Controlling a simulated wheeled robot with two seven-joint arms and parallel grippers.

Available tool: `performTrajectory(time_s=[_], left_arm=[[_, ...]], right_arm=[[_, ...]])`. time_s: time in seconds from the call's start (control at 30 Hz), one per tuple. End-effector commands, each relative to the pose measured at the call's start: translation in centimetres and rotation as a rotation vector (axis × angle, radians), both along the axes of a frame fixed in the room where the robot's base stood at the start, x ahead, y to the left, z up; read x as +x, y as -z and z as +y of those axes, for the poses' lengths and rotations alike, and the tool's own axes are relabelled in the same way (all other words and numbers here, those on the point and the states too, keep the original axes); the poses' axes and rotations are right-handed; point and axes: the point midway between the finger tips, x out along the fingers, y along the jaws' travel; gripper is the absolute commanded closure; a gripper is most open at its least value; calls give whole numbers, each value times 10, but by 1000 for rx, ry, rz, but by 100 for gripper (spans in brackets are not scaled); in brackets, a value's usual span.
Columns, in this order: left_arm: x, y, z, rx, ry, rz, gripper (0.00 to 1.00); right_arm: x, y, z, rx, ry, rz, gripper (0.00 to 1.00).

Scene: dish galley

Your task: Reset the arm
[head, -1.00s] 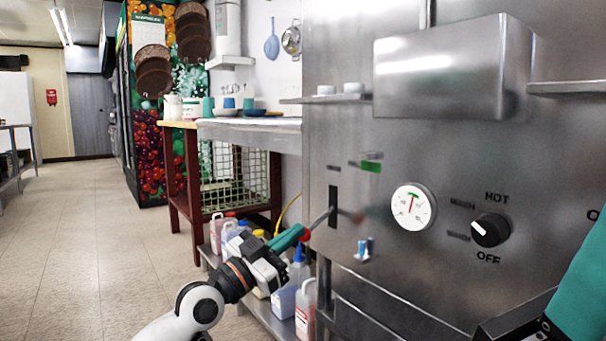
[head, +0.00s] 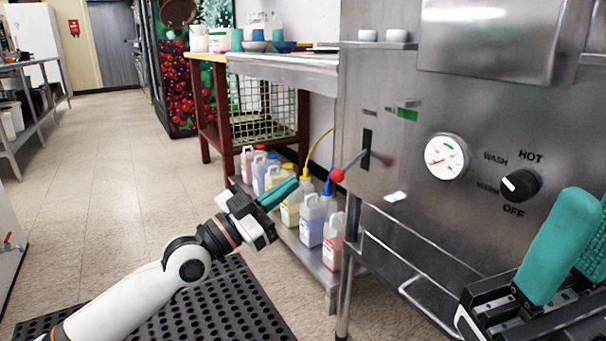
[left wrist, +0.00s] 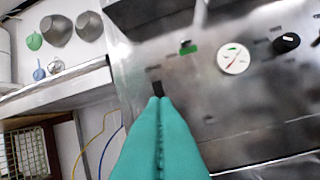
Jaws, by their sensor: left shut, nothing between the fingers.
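My left arm (head: 150,290) reaches in from the lower left in the head view. Its gripper (head: 294,183) has teal fingers, shut and empty, left of the red-knobbed lever (head: 338,175) and apart from it. The lever sticks out of a dark slot (head: 366,148) in the steel machine front (head: 420,225). In the left wrist view the shut fingers (left wrist: 160,105) point toward the machine front and cover part of it. My right gripper (head: 580,240) is at the lower right, with a gap between its teal fingers.
A gauge (head: 446,157) and a black knob (head: 520,186) are on the machine. Several bottles (head: 310,220) stand on a low shelf below the dish table (head: 290,65). A black perforated mat (head: 215,305) lies under my left arm. The floor at left is clear.

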Motion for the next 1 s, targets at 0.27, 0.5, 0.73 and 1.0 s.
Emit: performTrajectory(time_s=[0.27, 0.5, 0.73, 1.0], left_arm=[[-9, 5, 10, 0, 1, 2, 100], [-9, 4, 10, -1, 2, 1, 100], [-31, -2, -5, -89, 21, -37, 100], [-126, -42, -2, -461, -3, -242, 100]], right_arm=[[0, 0, 0, 0, 0, -2, 67], [0, 0, 0, 0, 0, -2, 67], [6, 0, -1, 2, -1, 35, 67], [18, 15, -4, 10, -8, 161, 67]])
